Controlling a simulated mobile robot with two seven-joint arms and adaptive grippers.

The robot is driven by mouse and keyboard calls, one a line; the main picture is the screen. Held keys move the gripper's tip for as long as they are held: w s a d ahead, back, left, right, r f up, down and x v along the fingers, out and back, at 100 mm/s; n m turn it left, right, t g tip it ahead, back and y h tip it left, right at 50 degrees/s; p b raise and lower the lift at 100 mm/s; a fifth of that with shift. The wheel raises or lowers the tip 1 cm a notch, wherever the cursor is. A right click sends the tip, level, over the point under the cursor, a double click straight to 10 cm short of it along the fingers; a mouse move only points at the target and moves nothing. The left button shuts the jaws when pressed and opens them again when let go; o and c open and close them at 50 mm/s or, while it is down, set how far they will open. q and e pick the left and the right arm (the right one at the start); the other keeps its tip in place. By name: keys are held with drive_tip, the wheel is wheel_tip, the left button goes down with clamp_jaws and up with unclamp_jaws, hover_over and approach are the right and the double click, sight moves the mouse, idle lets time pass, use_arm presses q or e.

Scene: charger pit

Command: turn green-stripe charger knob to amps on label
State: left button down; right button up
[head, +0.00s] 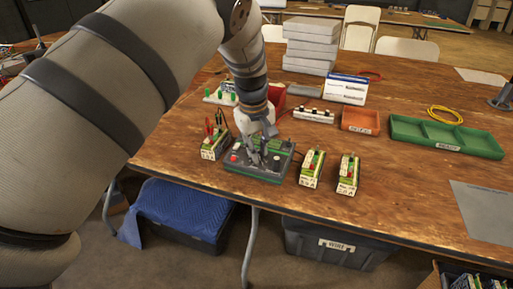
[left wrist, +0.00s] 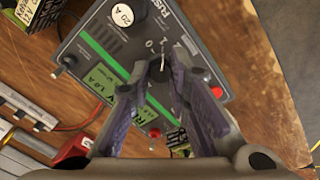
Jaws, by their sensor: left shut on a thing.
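The grey charger (head: 250,175) lies on the wooden table in the head view. In the left wrist view the charger (left wrist: 112,45) has a green stripe and a pale green label (left wrist: 107,77) whose small print is only partly legible. Its dark knob (left wrist: 158,68) with a white pointer line sits beside a dial marking that reads 0. My left gripper (left wrist: 160,74) is shut on the knob, one finger on each side. In the head view my left gripper (head: 262,148) is over the charger and hides part of its face. My right gripper is not in view.
A battery (head: 214,147) with clips stands left of the charger; two more, a nearer one (head: 311,167) and a farther one (head: 348,174), stand to its right. The table's front edge is close.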

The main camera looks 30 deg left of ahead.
sight(255, 165)
use_arm(q)
drive_tip(key=shift+m, duration=2.2)
drive_tip(key=c, duration=1.5)
unclamp_jaws()
drive_tip(key=r, duration=0.4)
drive_tip(key=s+r, duration=0.1)
drive_tip(key=r, duration=0.2)
drive_tip(key=s+r, duration=0.1)
drive_tip(key=r, duration=0.3)
drive_tip(key=shift+d+r, duration=0.15)
drive_tip(key=shift+r, duration=0.2)
